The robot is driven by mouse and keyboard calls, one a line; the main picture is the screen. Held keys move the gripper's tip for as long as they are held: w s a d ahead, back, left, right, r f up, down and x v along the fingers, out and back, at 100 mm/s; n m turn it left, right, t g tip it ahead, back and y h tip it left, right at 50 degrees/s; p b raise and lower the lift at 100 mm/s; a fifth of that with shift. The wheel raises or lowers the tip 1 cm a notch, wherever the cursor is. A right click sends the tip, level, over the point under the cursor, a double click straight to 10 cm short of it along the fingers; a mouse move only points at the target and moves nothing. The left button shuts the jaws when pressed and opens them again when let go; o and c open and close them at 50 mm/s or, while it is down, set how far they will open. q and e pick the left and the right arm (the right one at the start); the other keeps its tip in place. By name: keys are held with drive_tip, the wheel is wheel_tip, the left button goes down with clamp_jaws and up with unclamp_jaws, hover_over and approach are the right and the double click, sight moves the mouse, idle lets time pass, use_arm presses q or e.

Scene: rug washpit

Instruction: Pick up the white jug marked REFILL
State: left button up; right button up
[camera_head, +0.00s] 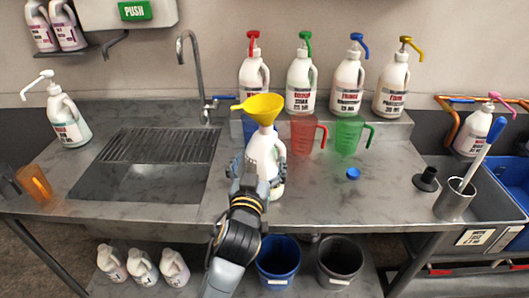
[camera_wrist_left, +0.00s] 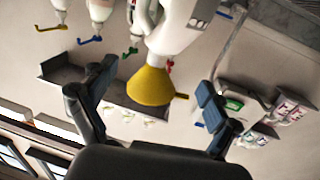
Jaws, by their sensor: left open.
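A white jug (camera_head: 263,152) with a handle stands on the steel counter, with a yellow funnel (camera_head: 262,107) in its mouth. In the left wrist view the jug (camera_wrist_left: 180,28) shows upside down, with dark lettering too small and cut off to read, and the funnel (camera_wrist_left: 150,86) shows between the fingers. My left gripper (camera_head: 257,180) is open at the jug's lower body, on the near side. Its arm hides part of the jug's base, and I cannot tell whether the fingers touch it. My right gripper is not in view.
Red (camera_head: 302,134) and green (camera_head: 348,135) measuring jugs stand behind to the right, below a row of pump bottles (camera_head: 346,85). A blue cap (camera_head: 353,173) lies to the right. A sink (camera_head: 145,184) and tap (camera_head: 190,60) are left. Buckets (camera_head: 279,262) stand below.

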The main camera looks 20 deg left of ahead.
sight(264, 138)
use_arm(q)
drive_tip(key=w, duration=0.4)
drive_tip(key=w+a+p, duration=0.1)
drive_tip(key=w, duration=0.1)
drive_tip(key=shift+w, duration=0.15)
drive_tip(key=shift+w+a, duration=0.1)
drive_tip(key=shift+w, duration=0.15)
drive_tip(key=shift+w+a+f+p, duration=0.1)
drive_tip(key=shift+w+a+p, duration=0.15)
drive_tip(key=shift+w+p, duration=0.6)
drive_tip(key=shift+w+a+f+p, duration=0.1)
drive_tip(key=shift+w+a+p, duration=0.1)
drive_tip(key=shift+w, duration=1.25)
drive_tip(key=shift+c, duration=0.3)
drive_tip(key=shift+s, duration=0.1)
drive_tip(key=c, duration=1.4)
